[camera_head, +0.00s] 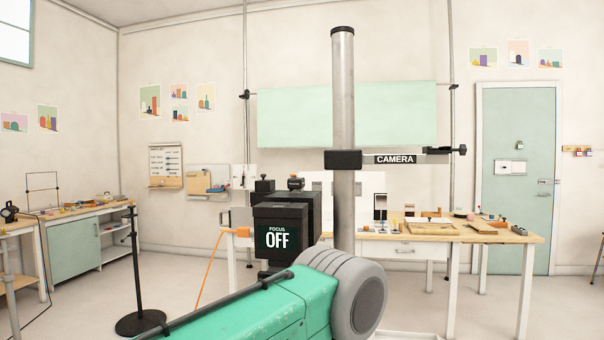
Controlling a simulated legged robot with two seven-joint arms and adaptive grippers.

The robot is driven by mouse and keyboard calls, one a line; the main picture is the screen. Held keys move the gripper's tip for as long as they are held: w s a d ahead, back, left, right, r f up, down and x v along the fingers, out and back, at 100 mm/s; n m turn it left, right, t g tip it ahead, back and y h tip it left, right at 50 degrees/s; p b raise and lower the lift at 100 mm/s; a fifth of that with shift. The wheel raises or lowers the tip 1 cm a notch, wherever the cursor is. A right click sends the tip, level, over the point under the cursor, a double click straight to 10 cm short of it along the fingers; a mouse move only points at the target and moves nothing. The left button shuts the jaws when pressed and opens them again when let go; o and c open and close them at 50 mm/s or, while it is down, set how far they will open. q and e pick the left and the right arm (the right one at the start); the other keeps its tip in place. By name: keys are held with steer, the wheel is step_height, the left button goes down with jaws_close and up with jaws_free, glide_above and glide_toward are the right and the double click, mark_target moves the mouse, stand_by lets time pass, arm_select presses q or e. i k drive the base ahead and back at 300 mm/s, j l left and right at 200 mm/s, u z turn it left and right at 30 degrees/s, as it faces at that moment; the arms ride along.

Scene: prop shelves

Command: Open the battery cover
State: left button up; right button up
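A black boxy camera device (282,215) stands in the centre beside a grey upright post (343,120). Its front screen (277,239) reads "FOCUS OFF". A black clamp on the post carries a "CAMERA" label (395,160). An orange plug (237,232) and cable meet the device's left side. Small black knobs stand on top of the device. I cannot make out a battery cover. A green body with a grey round end fills the bottom centre and hides the device's lower part. Neither of my grippers is in view.
A wooden workbench (470,236) with small items stands behind, to the right. Another bench (85,212) stands at the left. A black stand (137,265) with a round base is on the floor. A green door (518,225) is at the back right.

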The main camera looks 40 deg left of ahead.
mark_target(263, 184)
steer(key=k+j, duration=0.15)
steer(key=j, duration=0.25)
steer(key=k+j+z, duration=0.1)
steer(key=j, duration=0.3)
steer(key=k+j, duration=0.2)
steer(key=j, duration=0.15)
steer(key=k+j+z, duration=0.1)
steer(key=j, duration=0.3)
steer(key=k+j, duration=0.2)
steer(key=j, duration=0.15)
steer(key=k+j+z, duration=0.1)
steer(key=j, duration=0.25)
steer(key=k, duration=0.05)
